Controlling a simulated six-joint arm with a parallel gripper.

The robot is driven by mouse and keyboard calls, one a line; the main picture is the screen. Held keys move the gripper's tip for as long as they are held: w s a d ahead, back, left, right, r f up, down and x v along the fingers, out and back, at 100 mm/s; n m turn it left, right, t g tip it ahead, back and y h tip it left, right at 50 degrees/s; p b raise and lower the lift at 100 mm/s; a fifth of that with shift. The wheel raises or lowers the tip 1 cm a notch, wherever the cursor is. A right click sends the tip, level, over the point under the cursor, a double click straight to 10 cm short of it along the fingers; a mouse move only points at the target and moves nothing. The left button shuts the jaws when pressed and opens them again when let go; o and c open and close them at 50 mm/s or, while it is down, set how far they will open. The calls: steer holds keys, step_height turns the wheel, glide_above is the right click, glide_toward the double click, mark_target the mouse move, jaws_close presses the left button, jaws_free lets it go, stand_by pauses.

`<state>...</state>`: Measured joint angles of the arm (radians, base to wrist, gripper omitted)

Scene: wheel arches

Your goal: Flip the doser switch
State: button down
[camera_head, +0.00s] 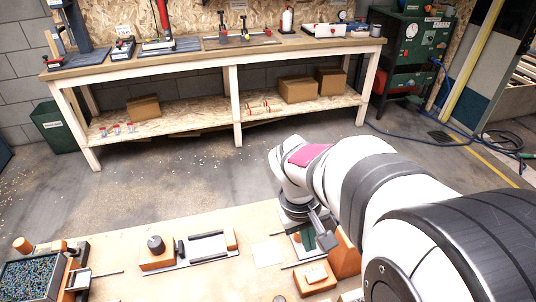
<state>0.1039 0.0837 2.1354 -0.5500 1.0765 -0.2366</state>
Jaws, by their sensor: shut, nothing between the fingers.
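My arm reaches in from the right. My gripper (322,236) points down over the right part of the near wooden workbench (190,285), and its grey fingers are shut and empty. It is above a green and grey fixture (304,241), beside an orange block (344,254). I cannot tell whether the fingers touch anything. No part is clearly readable as the doser switch. A small orange box with a pale top (315,276) lies just below the gripper in the picture. My arm hides the bench's right side.
A bin of blue-green granules (32,281) stands at the bench's left end. An orange block with a dark knob (156,254) and a framed tray (208,247) sit mid-bench. A pale square sheet (267,253) lies left of my gripper. A long shelf table (215,55) stands behind.

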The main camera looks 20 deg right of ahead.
mark_target(321, 272)
steer(key=x, duration=0.4)
steer(key=d+x, duration=0.1)
steer(key=x, duration=0.7)
steer(key=shift+s+d+f, duration=0.1)
steer(key=shift+d+f, duration=0.05)
steer(key=shift+d, duration=0.15)
steer(key=shift+d+f, duration=0.1)
steer(key=shift+f, duration=0.55)
